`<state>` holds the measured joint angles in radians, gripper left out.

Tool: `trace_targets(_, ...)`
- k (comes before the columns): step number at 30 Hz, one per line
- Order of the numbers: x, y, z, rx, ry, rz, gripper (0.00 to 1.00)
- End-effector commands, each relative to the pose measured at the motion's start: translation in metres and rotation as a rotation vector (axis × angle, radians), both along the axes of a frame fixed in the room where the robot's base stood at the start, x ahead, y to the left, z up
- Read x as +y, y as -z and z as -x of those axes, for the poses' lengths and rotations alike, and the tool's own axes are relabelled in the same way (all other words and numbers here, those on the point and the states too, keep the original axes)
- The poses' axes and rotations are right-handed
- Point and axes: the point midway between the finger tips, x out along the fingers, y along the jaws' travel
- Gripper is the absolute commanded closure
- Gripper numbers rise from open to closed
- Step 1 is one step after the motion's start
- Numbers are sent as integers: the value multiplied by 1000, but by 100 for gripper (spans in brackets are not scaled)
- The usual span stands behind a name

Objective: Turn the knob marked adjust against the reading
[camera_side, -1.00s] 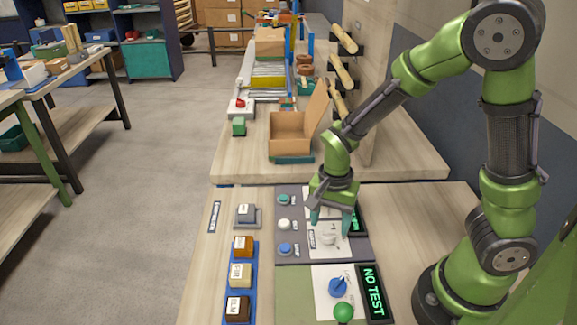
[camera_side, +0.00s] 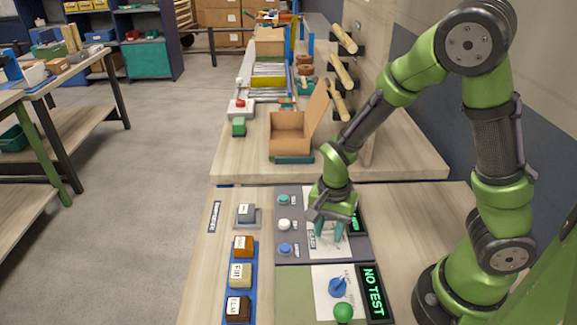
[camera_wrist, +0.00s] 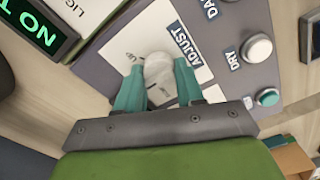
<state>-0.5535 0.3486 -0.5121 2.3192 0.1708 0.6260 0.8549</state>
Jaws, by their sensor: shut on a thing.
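The adjust knob (camera_wrist: 158,70) is a white round knob on a white plate, with the label ADJUST (camera_wrist: 184,45) beside it in the wrist view. My gripper (camera_wrist: 158,88) has its two teal fingers on either side of the knob and is shut on it. In the side view my gripper (camera_side: 331,236) reaches down onto the grey panel (camera_side: 292,192), and its fingers hide most of the knob. A dark display (camera_wrist: 38,30) with green letters shows at the wrist view's top left, cut off by the frame. In the side view the gripper partly covers this upper display (camera_side: 355,219).
A second display (camera_side: 372,293) reads NO TEST, beside a blue knob (camera_side: 338,287) and a green ball (camera_side: 343,312). Several buttons line the panel's left side, including a blue one (camera_side: 285,249). Labelled blocks stand on a blue tray (camera_side: 254,281). An open cardboard box (camera_side: 287,147) stands behind.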

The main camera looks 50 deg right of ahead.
Motion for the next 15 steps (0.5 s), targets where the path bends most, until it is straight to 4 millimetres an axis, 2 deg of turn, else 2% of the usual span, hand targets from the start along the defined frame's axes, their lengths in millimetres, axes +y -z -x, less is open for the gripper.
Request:
trace_targets(8, 0, -1, 0, -1, -50, 0, 93)
trace_targets(15, 0, -1, -1, -1, -200, -1, 93)
